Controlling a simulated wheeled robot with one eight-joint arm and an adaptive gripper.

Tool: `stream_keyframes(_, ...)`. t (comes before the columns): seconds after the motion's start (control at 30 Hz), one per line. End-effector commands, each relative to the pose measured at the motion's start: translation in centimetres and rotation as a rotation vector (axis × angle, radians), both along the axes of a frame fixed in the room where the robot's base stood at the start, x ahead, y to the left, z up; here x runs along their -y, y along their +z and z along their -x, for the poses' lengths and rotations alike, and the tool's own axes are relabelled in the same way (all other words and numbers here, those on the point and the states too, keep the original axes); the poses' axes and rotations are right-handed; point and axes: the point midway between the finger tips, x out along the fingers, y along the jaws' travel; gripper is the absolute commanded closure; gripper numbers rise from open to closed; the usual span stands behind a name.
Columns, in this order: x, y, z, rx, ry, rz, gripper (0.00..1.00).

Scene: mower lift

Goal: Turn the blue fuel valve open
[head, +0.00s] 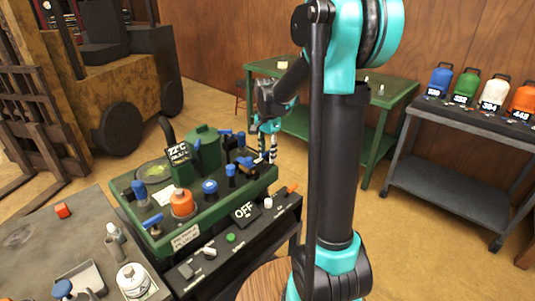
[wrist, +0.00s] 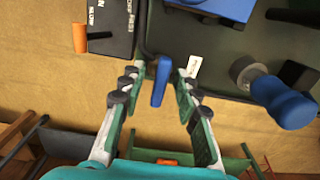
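A green machine (head: 150,238) stands at the centre left in the head view, with several blue handles and knobs on top. My gripper (head: 268,150) is at its far right end. In the wrist view, a slim blue lever (wrist: 160,82) lies between the two fingers of my gripper (wrist: 161,75). It looks like the fuel valve handle. The fingers are spread, with a gap on each side of the lever. A small white tag (wrist: 193,66) with unreadable print is beside it. My gripper partly hides the lever's surroundings in the head view.
A black panel (head: 244,211) reading OFF runs along the machine's near side. A larger blue knob (wrist: 290,106) sits to the right in the wrist view. A green table (head: 395,92) and a grey cart (head: 430,155) with coloured jugs stand behind. Tan floor lies between.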

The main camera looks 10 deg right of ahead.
Motion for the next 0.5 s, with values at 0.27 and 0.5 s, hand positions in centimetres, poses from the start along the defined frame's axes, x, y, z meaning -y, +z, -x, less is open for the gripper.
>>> stream_keyframes(0.27, 0.0, 0.03, 0.0, 0.0, 0.0, 0.0, 0.83)
stream_keyframes(0.5, 0.0, 0.04, 0.0, 0.0, 0.0, 0.0, 1.0)
